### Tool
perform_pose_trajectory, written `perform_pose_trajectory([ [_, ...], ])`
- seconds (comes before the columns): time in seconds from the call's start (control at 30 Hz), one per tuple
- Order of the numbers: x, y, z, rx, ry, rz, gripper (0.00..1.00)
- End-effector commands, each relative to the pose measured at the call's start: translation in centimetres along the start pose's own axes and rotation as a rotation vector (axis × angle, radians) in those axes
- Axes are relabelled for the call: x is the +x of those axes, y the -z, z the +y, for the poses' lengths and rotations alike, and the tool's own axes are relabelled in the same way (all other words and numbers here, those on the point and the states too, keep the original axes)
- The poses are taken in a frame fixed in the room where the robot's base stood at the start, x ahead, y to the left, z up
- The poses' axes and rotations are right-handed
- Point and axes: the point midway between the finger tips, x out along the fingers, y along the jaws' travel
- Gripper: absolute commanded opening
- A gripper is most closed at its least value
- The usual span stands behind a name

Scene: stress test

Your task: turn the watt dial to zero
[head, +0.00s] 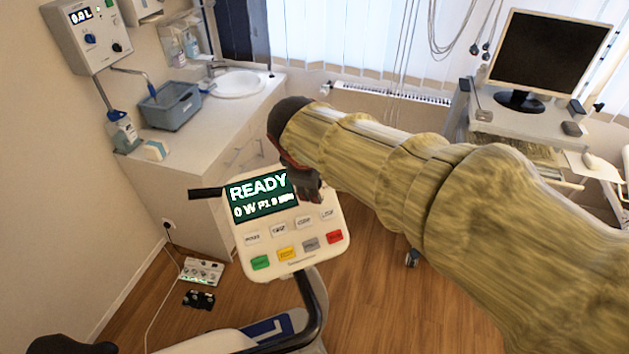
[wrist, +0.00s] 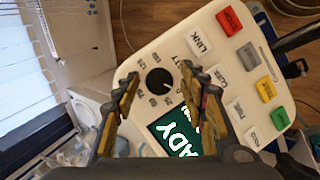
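The watt dial (wrist: 159,80) is a round black knob on the white console, with numbers printed around it. It has a small light mark, but I cannot read its exact setting. My gripper (wrist: 160,76) is open, its fingertips to either side of the dial with gaps between. I cannot tell how far above the panel they are. In the head view my gripper (head: 306,188) is at the console's upper right and hides the dial. The console screen (head: 258,195) reads "READY", "0 W" and "P1".
The console (head: 335,253) has rows of buttons below the screen, with green, yellow, grey and red ones in the bottom row. A dark handlebar (head: 310,318) rises below it. A counter with a sink (head: 238,84) stands behind left, and a monitor (head: 548,52) behind right.

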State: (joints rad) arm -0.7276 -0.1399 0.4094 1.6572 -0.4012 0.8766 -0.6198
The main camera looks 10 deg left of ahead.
Motion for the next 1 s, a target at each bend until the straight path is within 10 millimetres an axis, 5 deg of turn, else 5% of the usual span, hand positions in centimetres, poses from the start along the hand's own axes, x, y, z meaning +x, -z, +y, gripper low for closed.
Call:
perform_pose_trajectory([
  [0.43,-1.2,0.1,0.1,0.001,-0.002,0.002,0.45],
  [1.0,-11.1,0.1,0.1,0.000,-0.002,0.002,0.45],
])
